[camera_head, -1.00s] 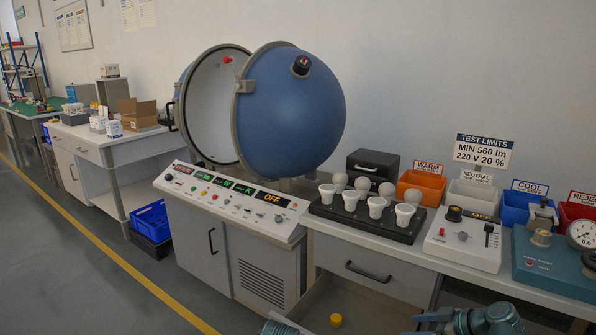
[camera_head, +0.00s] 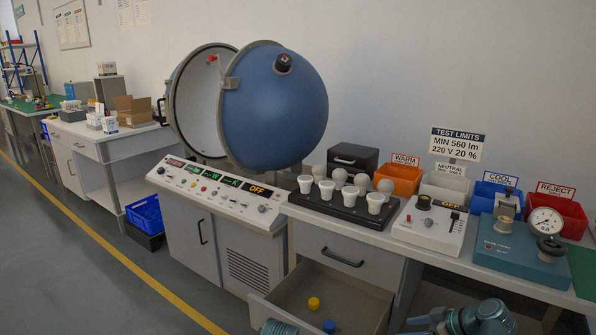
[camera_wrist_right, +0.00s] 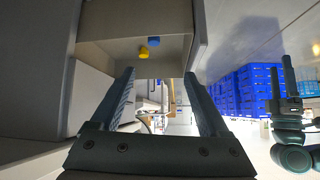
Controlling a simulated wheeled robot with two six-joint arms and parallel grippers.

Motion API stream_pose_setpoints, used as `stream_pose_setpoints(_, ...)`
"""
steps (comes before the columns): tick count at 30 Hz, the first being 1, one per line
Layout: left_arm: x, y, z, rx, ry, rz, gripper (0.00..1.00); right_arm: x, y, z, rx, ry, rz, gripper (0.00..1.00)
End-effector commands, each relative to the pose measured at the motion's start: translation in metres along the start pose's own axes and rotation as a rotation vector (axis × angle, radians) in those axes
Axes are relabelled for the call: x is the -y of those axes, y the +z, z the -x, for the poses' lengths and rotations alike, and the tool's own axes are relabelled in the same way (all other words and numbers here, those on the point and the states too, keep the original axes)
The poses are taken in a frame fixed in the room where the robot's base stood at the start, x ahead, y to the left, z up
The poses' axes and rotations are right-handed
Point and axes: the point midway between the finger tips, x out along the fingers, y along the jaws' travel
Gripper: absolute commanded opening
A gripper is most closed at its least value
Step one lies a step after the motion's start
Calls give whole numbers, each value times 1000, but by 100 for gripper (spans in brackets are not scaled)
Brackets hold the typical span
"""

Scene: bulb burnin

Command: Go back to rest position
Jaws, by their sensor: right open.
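My right gripper (camera_wrist_right: 160,90) is open and empty in the right wrist view, its two dark fingers spread wide below the open drawer in the picture. Part of my left arm (camera_head: 278,327) shows at the bottom edge of the head view.
The open drawer (camera_head: 345,300) juts out under the bench, holding a yellow cap (camera_head: 313,303) and a blue cap (camera_head: 329,326). On the bench are the blue sphere (camera_head: 275,110), bulb rack (camera_head: 342,208), dimmer box (camera_head: 428,226) and teal gauge unit (camera_head: 520,255).

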Motion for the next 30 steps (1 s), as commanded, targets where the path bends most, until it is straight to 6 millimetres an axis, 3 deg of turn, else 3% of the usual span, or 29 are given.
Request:
stream_pose_setpoints(8, 0, 0, 0, 0, 0, 0, 79, 26, 5, -24, 121, -28, -117, 79)
stream_pose_setpoints(17, 0, 0, 0, 0, 0, 0, 79, 72, 19, -58, 369, 9, -337, 79)
stream_pose_setpoints(24, 0, 0, 0, 0, 0, 0, 79, 114, 34, -76, 598, 186, -549, 79)
stream_pose_setpoints(30, 0, 0, 0, 0, 0, 0, 79, 135, 40, -79, 691, 378, -671, 79)
